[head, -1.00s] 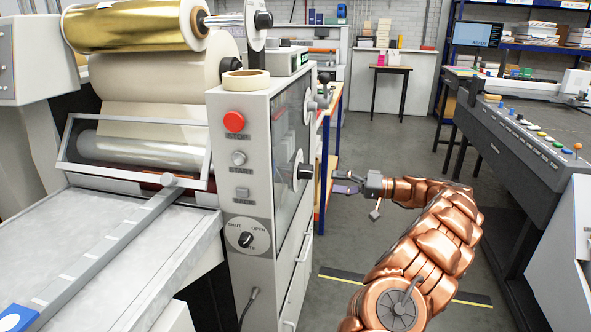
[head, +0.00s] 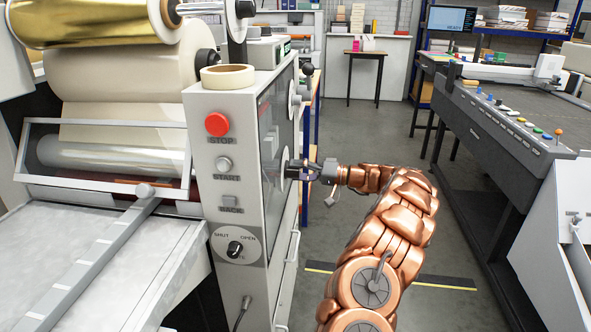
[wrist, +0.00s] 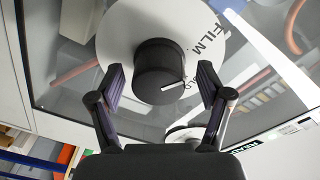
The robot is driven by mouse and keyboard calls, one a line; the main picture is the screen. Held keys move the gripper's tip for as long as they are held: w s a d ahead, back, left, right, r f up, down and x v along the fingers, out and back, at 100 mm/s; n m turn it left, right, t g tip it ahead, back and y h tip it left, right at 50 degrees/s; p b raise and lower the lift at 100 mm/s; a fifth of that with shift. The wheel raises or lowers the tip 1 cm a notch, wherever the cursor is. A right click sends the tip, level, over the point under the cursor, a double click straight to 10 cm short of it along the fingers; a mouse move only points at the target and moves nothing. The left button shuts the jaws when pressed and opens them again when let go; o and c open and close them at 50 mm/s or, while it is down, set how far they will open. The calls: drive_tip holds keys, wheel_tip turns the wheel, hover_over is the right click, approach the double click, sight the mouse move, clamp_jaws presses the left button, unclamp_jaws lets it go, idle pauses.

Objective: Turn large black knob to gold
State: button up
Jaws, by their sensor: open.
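The large black knob (wrist: 160,65) sits on a round white dial (wrist: 120,35) in the wrist view. Its white mark points right, beside partly hidden letters that read "OLD"; "FILM" is printed further up. My gripper (wrist: 163,80) is open, with one finger on each side of the knob and a gap showing at both. In the head view my gripper (head: 315,170) is at the right side panel of the grey machine (head: 240,120), and the knob (head: 291,171) shows only as a dark edge in front of it.
The machine's front has a red stop button (head: 217,124), a start button (head: 223,164) and a small shut/open knob (head: 235,248). A tape roll (head: 228,76) lies on top. A grey console (head: 500,130) stands at right. Open floor lies between.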

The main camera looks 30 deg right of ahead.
drive_tip(key=shift+w+a, duration=0.2)
drive_tip(key=shift+c, duration=0.3)
drive_tip(key=c, duration=1.1)
